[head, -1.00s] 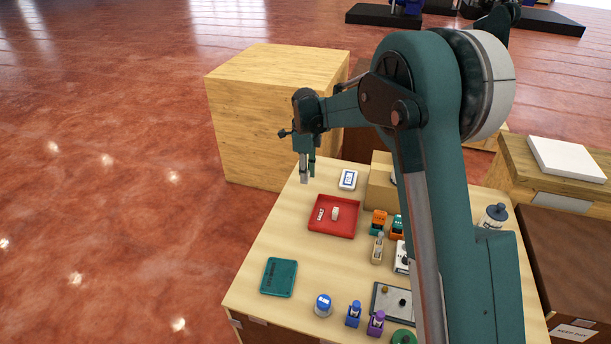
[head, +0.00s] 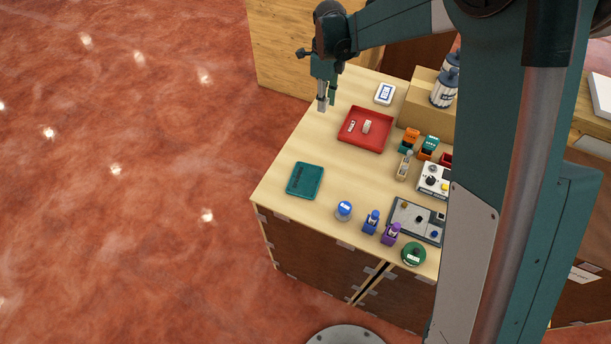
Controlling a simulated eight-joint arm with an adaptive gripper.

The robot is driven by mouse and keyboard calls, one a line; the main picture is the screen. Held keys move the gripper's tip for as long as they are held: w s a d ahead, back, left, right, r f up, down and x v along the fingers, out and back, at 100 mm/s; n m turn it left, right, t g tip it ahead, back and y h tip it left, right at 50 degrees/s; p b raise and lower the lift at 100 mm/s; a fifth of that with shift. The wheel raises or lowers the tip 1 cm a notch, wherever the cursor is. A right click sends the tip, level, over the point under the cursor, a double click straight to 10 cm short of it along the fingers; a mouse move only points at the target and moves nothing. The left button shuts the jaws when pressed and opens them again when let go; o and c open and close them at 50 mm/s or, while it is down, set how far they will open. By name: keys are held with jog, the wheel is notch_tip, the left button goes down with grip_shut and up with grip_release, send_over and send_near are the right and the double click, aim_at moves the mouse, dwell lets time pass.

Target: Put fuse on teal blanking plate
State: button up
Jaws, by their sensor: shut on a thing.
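The teal blanking plate (head: 305,195) lies flat near the table's front left corner, and nothing is seen on it. My gripper (head: 325,103) is above the back left part of the table, pointing down, left of the red tray and well behind the plate. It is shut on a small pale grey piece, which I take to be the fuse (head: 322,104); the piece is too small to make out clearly. The red tray (head: 349,143) holds a small whitish piece (head: 367,127) and a white label with marks.
A white device (head: 385,94) stands behind the tray. Orange and teal blocks (head: 409,139), a grey panel (head: 410,225), a blue knob (head: 344,209) and blue and purple parts (head: 371,222) stand to the right and front. The table between tray and plate is clear.

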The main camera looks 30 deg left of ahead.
jog(key=s+p, duration=0.1)
jog(key=s, duration=1)
jog(key=p, duration=0.2)
send_over(304, 178)
jog(key=shift+s+r, duration=0.1)
jog(key=shift+r, duration=0.15)
jog(key=shift+f, duration=2.9)
jog(key=shift+f, duration=0.15)
jog(key=shift+f+p, duration=0.3)
jog(key=shift+f, duration=1.65)
jog(key=shift+f+b, duration=0.2)
jog(key=shift+b, duration=0.1)
jog(key=o, duration=0.7)
jog(key=shift+r, duration=0.1)
